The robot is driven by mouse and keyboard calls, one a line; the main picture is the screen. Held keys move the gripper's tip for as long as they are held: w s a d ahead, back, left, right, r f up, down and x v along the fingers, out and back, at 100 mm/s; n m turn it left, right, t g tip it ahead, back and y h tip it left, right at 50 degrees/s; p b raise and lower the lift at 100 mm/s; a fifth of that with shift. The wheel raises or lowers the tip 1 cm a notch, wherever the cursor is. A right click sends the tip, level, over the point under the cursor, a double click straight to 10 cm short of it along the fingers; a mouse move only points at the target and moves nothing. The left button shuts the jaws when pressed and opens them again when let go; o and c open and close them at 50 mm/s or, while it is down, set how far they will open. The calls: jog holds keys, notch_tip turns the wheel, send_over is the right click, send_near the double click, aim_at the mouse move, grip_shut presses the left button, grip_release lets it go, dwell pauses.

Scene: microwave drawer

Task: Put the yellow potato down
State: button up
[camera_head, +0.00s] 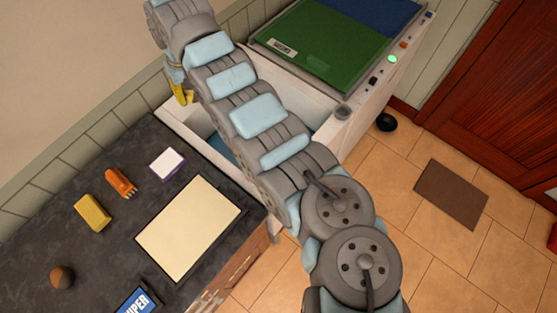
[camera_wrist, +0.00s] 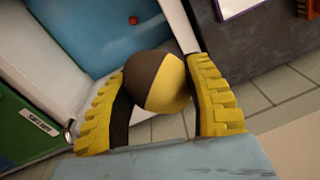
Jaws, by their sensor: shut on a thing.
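My gripper (camera_wrist: 158,98) is shut on a round thing, taken as the yellow potato (camera_wrist: 172,88), one side yellow and the other dark brown, held between its ridged yellow fingers. In the head view my gripper (camera_head: 182,94) is near the wall, at the back end of the open white drawer (camera_head: 290,77); the potato cannot be made out there. In the wrist view the drawer's blue floor (camera_wrist: 105,38) lies beyond the potato, with a small red spot (camera_wrist: 133,20) on it.
The dark counter (camera_head: 105,200) holds a yellow block (camera_head: 92,213), an orange item (camera_head: 120,183), a white-and-purple box (camera_head: 167,163), a cream board (camera_head: 188,228), a brown ball (camera_head: 62,276) and a blue box (camera_head: 137,302). A green-and-blue top (camera_head: 325,50) stands beyond the drawer. My arm hides part of the drawer.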

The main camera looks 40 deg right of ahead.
jog(key=s+d+f+m+b, duration=0.1)
jog(key=s+d+f+b, duration=0.3)
jog(key=d+f+b, duration=0.6)
jog(key=s+d+f+b, duration=0.4)
jog(key=s+f+b, duration=0.15)
jog(key=f, duration=0.95)
jog(key=s+d+f+m+b, duration=0.1)
jog(key=s+d+f+b, duration=0.3)
jog(key=d+f+b, duration=0.6)
jog(key=shift+a+f+b, duration=0.45)
jog(key=shift+a+f, duration=0.05)
jog(key=shift+f, duration=1.55)
jog(key=shift+a+f+b, duration=0.45)
jog(key=shift+a+f, duration=0.1)
jog(key=shift+f, duration=1.5)
jog(key=shift+a+f+b, duration=0.45)
jog(key=shift+a+f, duration=0.05)
jog(key=shift+f, duration=1.55)
jog(key=shift+f, duration=0.6)
jog(key=o, duration=1.3)
jog(key=shift+c, duration=0.2)
notch_tip(320, 180, up, 13)
jog(key=d+p, duration=0.1)
jog(key=p, duration=0.3)
jog(key=shift+d, duration=0.15)
